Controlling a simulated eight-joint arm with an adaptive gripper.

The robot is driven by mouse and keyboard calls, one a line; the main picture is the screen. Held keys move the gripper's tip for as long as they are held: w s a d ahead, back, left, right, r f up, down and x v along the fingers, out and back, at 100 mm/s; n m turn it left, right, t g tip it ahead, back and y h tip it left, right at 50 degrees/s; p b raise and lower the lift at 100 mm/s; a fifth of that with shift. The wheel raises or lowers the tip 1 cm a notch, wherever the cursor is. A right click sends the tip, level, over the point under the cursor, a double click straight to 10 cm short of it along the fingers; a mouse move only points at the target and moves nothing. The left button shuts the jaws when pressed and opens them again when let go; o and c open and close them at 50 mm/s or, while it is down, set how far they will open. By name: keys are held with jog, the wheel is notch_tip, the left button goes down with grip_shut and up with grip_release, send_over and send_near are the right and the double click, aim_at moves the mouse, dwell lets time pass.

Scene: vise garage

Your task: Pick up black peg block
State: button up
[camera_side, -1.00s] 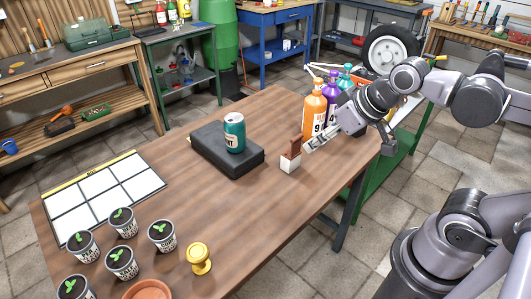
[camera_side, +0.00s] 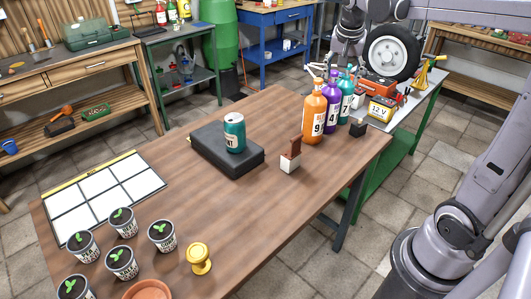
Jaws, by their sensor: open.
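A small black block (camera_side: 357,130) stands on the wooden table near its right end, in front of the teal bottle. It is too small to make out a peg on it clearly. My gripper (camera_side: 339,61) is at the top of the picture, above and behind the bottles. It is open and holds nothing that I can see. It is apart from the black block and well above the table. Its fingertips are small and partly lost against the background.
Orange (camera_side: 314,115), purple (camera_side: 332,112) and teal (camera_side: 346,104) bottles stand close by the block. A white block with a brown top (camera_side: 290,158) stands left of them. A black case (camera_side: 222,155) carries a teal can (camera_side: 234,133). The table's front middle is clear.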

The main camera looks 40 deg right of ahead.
jog(key=d+f+m+g, duration=0.35)
jog(key=d+m, duration=0.35)
jog(key=d, duration=0.7)
send_near(359, 122)
jog(key=f, duration=0.2)
jog(key=shift+t+h, duration=0.25)
jog(key=shift+h, duration=0.15)
jog(key=x, duration=0.5)
jog(key=shift+s+a+f, duration=0.1)
jog(key=shift+a+f, duration=0.05)
jog(key=shift+a, duration=0.05)
jog(key=shift+x, duration=2.7)
jog(key=shift+s+d, duration=0.1)
jog(key=shift+d, duration=0.1)
jog(key=c, duration=1.3)
